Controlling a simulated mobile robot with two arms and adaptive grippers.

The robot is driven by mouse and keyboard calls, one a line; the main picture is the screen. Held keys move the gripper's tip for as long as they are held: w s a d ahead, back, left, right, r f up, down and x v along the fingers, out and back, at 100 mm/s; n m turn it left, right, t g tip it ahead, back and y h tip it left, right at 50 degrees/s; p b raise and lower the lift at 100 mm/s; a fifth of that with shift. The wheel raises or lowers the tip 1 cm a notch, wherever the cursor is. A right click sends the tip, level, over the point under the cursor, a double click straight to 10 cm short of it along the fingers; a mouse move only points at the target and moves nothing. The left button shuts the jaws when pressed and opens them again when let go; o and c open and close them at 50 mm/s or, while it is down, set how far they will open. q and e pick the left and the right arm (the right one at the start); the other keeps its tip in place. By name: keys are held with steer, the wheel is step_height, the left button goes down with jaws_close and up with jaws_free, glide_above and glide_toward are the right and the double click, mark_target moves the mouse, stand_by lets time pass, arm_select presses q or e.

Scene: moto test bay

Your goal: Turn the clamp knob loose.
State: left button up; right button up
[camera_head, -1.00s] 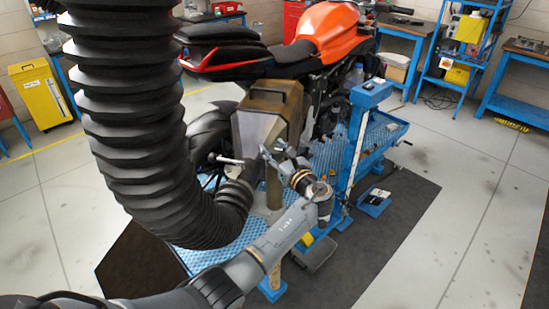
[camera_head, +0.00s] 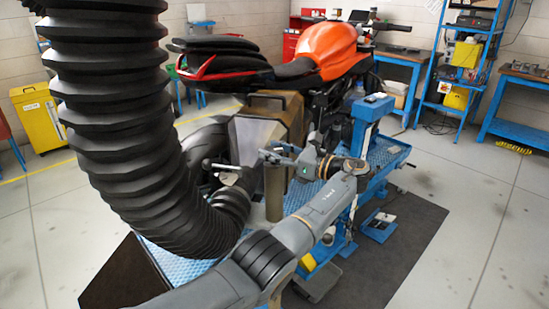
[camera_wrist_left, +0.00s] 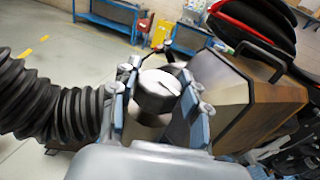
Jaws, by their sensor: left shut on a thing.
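My left gripper (camera_head: 277,157) is at the top of an upright brownish post (camera_head: 274,195) beside the hose end. In the left wrist view, its two blue-grey fingers (camera_wrist_left: 158,100) are on either side of a round dark knob (camera_wrist_left: 157,92) with a pale, flat top, and they are shut on it. In the head view the knob is too small and covered to make out. My right gripper is in neither view.
A thick black ribbed hose (camera_head: 115,110) hangs close on the left. A metal box (camera_head: 262,132) stands behind the gripper, below the orange motorcycle (camera_head: 330,48). A blue lift post (camera_head: 366,130) is on the right. Open floor (camera_head: 455,180) lies farther right.

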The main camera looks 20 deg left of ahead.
mark_target(282, 153)
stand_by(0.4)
arm_select(q)
steer(key=o, duration=1.2)
steer(key=d, duration=0.4)
steer(key=s+d, duration=0.1)
steer(key=d, duration=0.2)
steer(key=shift+d, duration=0.1)
steer(key=shift+d, duration=0.1)
